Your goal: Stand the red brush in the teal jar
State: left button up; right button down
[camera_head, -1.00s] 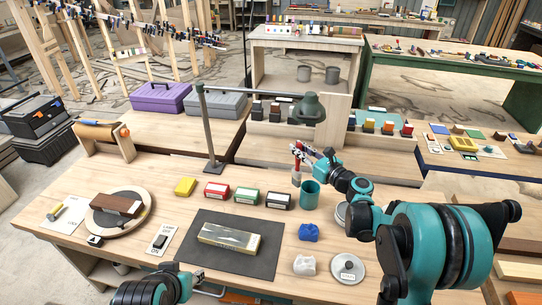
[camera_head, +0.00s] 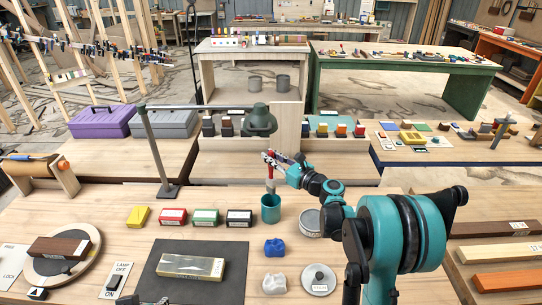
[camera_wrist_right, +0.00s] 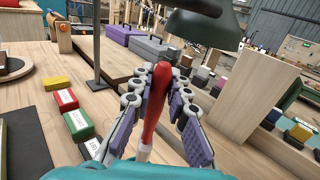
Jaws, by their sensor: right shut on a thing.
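The red brush (camera_head: 271,184) is upright in my right gripper (camera_head: 271,158), which is shut on its upper part. The teal jar (camera_head: 270,210) stands on the workbench directly below. The brush's lower end meets the jar's rim in the head view; I cannot tell how far it is inside the mouth. In the right wrist view the brush (camera_wrist_right: 155,97) sits between the two finger pads (camera_wrist_right: 160,108), leaning slightly in the picture. The jar is not clearly seen there. Only a small dark piece, possibly my left gripper (camera_head: 158,301), shows at the bottom edge.
A green lamp (camera_head: 259,121) hangs just behind my right gripper. Yellow, red, green and black boxes (camera_head: 204,217) stand left of the jar. A blue lump (camera_head: 274,247), a white lump (camera_head: 274,283) and a round tin (camera_head: 309,223) lie near it. A sharpening stone (camera_head: 192,266) lies on a dark mat.

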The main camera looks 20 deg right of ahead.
aim_at(275, 181)
notch_tip(275, 181, down, 3)
jog(key=shift+r+b, duration=0.2)
jog(key=shift+b, duration=0.5)
jog(key=shift+f+b, duration=3.05)
jog(key=shift+f, duration=0.6)
jog(key=c, duration=1.4)
grip_release()
jog(key=v, duration=1.2)
